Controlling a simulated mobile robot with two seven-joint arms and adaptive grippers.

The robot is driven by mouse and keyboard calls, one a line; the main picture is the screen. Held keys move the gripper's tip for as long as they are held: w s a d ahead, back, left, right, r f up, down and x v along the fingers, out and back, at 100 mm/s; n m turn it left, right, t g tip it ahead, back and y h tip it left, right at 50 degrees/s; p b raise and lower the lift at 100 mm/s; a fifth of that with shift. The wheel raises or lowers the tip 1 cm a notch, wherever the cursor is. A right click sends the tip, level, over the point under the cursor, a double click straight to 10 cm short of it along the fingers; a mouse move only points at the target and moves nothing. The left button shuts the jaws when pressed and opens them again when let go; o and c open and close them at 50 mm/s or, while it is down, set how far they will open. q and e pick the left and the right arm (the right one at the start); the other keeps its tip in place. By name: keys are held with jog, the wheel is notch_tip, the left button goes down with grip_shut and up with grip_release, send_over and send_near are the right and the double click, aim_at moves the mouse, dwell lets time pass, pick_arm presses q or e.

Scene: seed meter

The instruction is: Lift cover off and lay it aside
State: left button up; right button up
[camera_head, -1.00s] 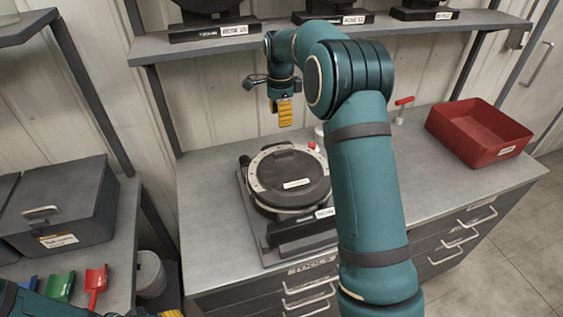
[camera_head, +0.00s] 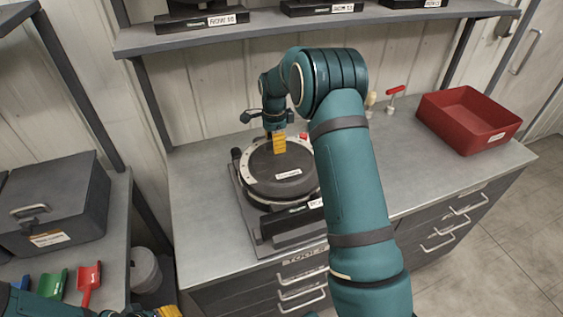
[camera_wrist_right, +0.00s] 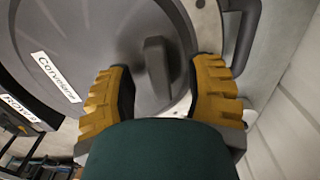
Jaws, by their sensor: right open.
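The dark round cover (camera_head: 274,172) lies flat on the seed meter, inside its pale ring (camera_head: 247,184), on the bench. In the right wrist view the cover (camera_wrist_right: 100,45) carries a white label and a raised grip bar (camera_wrist_right: 157,68). My right gripper (camera_head: 279,150) is over the far part of the cover. In the wrist view its yellow fingers (camera_wrist_right: 163,95) are open, one on each side of the grip bar, with gaps showing. Whether they touch the cover is unclear. My left gripper (camera_head: 168,312) shows only in part at the bottom edge.
A red tray (camera_head: 468,118) stands at the bench's right. A red-handled tool (camera_head: 394,98) stands left of it. A shelf (camera_head: 320,29) spans the back. The left bench surface (camera_head: 195,200) is clear. A grey box (camera_head: 50,210) and coloured scoops (camera_head: 89,283) are on the left side table.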

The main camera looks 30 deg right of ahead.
jog(key=shift+f, duration=0.25)
grip_shut()
jog(key=shift+r, duration=0.1)
notch_tip(320, 180, up, 10)
dwell(0.6)
